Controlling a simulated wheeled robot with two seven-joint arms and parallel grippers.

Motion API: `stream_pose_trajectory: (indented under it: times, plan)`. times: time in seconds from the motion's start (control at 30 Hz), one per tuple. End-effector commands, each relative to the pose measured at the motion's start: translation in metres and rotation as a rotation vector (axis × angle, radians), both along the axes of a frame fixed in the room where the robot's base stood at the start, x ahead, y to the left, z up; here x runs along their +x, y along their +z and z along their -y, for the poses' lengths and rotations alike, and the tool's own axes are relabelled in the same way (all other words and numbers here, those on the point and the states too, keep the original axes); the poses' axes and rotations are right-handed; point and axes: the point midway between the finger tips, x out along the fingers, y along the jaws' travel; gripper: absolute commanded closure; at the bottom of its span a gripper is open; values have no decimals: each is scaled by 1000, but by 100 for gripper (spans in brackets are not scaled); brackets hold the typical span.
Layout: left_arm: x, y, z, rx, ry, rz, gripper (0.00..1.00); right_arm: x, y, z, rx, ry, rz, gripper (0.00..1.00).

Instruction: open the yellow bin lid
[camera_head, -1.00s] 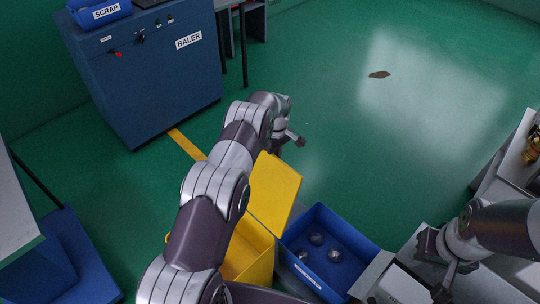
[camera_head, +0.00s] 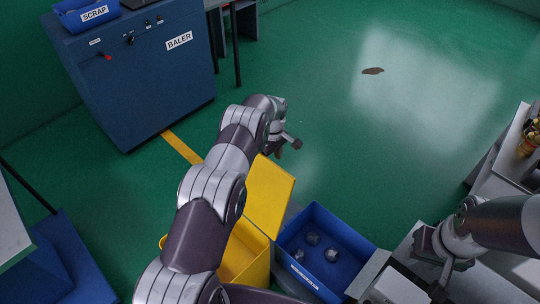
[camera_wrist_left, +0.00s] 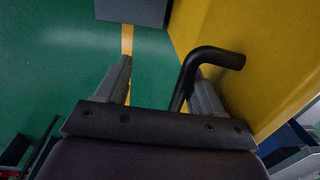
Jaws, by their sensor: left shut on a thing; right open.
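The yellow bin (camera_head: 262,268) stands at the lower middle of the head view, partly hidden by my left arm. Its yellow lid (camera_head: 272,200) is raised and tilted, and the bin's inside shows below it. In the left wrist view the lid's yellow face (camera_wrist_left: 275,60) fills the right side, with a bent black handle (camera_wrist_left: 218,57) on it. My left gripper (camera_head: 290,140) is beyond the lid and shut on this handle, which lies by the right finger in the wrist view. My right gripper (camera_head: 442,283) is open at the lower right, away from the bin.
A blue bin (camera_head: 352,283) with several crumpled foil pieces stands right of the yellow bin. A blue baler (camera_head: 150,85) with a blue scrap container (camera_head: 92,17) is at upper left. A grey bench (camera_head: 500,190) is at right. Green floor beyond the lid is clear except a brown patch (camera_head: 373,71).

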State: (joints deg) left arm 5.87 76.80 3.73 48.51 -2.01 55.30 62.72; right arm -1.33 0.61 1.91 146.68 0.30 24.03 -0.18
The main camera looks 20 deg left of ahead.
Motion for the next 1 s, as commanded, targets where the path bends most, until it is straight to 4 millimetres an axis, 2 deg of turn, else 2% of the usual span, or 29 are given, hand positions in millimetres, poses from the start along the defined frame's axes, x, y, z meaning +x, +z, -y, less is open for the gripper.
stream_pose_trajectory:
  times: [0.03,0.27,0.37,0.47,0.63,0.8,1.0]
  plan:
    - [6,3,1,0,-1,23,56,0,0,0,0,0,0,57]
    - [9,9,0,2,-2,32,56,0,1,0,0,0,0,57]
    - [11,18,0,2,-1,36,57,0,6,0,0,0,0,57]
    - [12,37,0,3,-1,38,60,0,16,0,0,0,0,57]
    - [11,78,2,1,-2,33,60,0,57,0,0,0,0,57]
    - [8,104,2,1,-1,20,60,0,94,0,0,0,0,57]
    - [6,126,2,0,-1,12,60,-1,125,0,0,0,0,57]
